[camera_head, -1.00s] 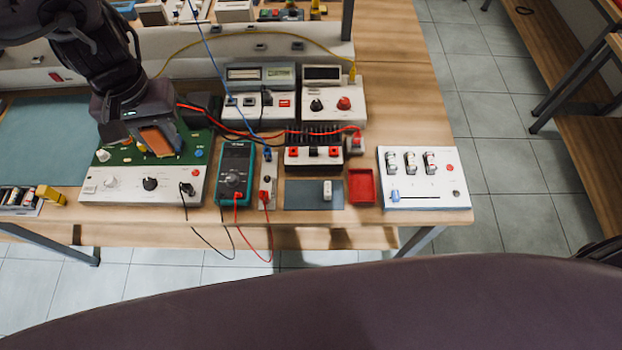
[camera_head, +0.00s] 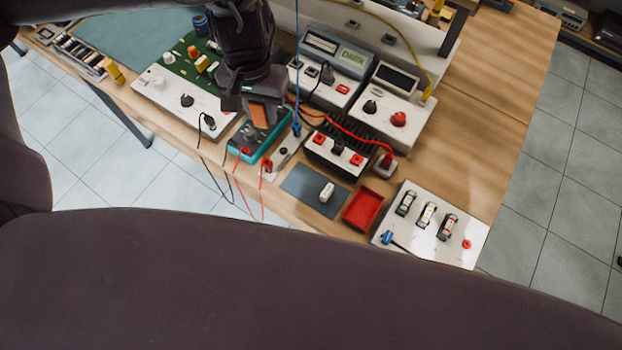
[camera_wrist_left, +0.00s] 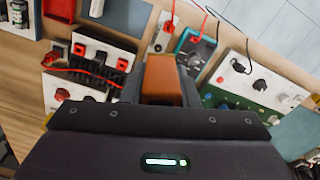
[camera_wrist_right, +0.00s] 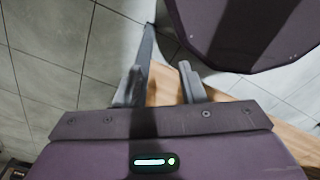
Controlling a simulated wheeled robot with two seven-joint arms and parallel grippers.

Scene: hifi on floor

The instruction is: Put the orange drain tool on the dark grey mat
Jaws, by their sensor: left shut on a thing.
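My left gripper (camera_head: 258,98) is shut on the orange drain tool (camera_head: 259,115), held above the teal multimeter (camera_head: 254,141). In the left wrist view the drain tool (camera_wrist_left: 161,78) is an orange-brown block between the fingers. The dark grey mat (camera_head: 299,184) lies flat on the bench, to the right of and nearer than the gripper. A small white block (camera_head: 326,193) stands on its right part. The mat (camera_wrist_left: 127,16) also shows at the top of the left wrist view. My right gripper (camera_wrist_right: 161,82) is open and empty; it is outside the head view.
A black finned unit with red terminals (camera_head: 335,155) stands behind the mat. A blue cable (camera_head: 297,60) hangs beside the left gripper; red and black leads hang over the bench edge.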

